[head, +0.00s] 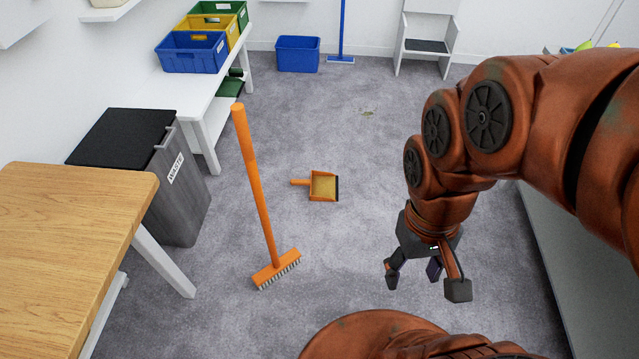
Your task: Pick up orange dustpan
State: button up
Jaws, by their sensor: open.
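The orange dustpan (323,186) lies flat on the grey carpet near the middle of the head view. Its short handle points left and its dark front edge faces right. My gripper (427,282) hangs to the right of the dustpan and nearer to me, pointing down. Its fingers are spread apart with nothing between them. It is clear of the dustpan.
An orange broom (258,200) stands upright left of the dustpan. A grey waste bin (178,200) and a wooden table (70,240) are at the left. A blue bin (298,54) stands at the back. The carpet around the dustpan is mostly clear.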

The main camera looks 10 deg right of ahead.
aim_at(323, 185)
jog(key=z, duration=0.45)
jog(key=i, duration=0.8)
jog(key=z, duration=0.45)
jog(key=i, duration=1)
jog(key=u, duration=1)
jog(key=i, duration=0.7)
jog(key=u, duration=0.6)
